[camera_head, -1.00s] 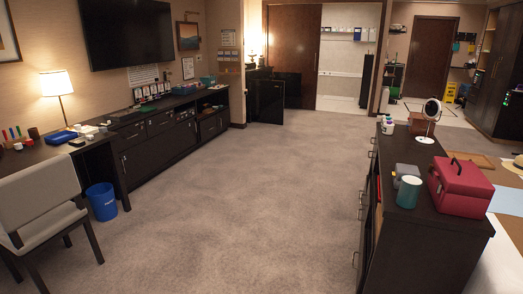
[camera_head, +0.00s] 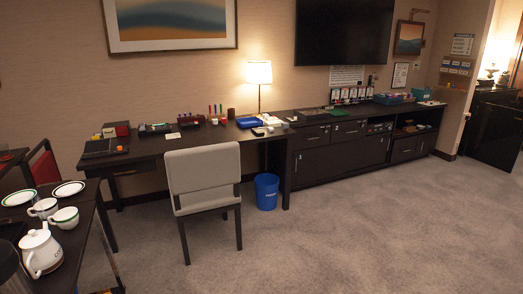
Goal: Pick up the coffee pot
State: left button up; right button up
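A white coffee pot (camera_head: 41,250) with a lid and a side handle stands upright at the lower left, on a dark table or cart (camera_head: 92,213). Two white cups with green rims, a farther one (camera_head: 43,208) and a nearer one (camera_head: 65,218), stand behind it. A dark rounded object at the bottom left corner partly borders the pot's left side. Neither of my grippers shows in the head view, and nothing is seen touching the pot.
Two plates, one (camera_head: 18,197) and another (camera_head: 69,188), lie behind the cups. A grey chair (camera_head: 203,180) stands at the long desk (camera_head: 150,145), with a blue bin (camera_head: 267,191) beside it. The carpet (camera_head: 340,240) at centre and right is clear.

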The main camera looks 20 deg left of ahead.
aim_at(44, 259)
jog(key=i+u, duration=0.15)
jog(key=u, duration=0.35)
jog(key=i+l+u, duration=0.15)
jog(key=u, duration=0.35)
jog(key=i+l+u, duration=0.1)
jog(key=u, duration=0.4)
jog(key=l+u, duration=0.3)
jog(key=u, duration=0.2)
jog(key=i, duration=0.05)
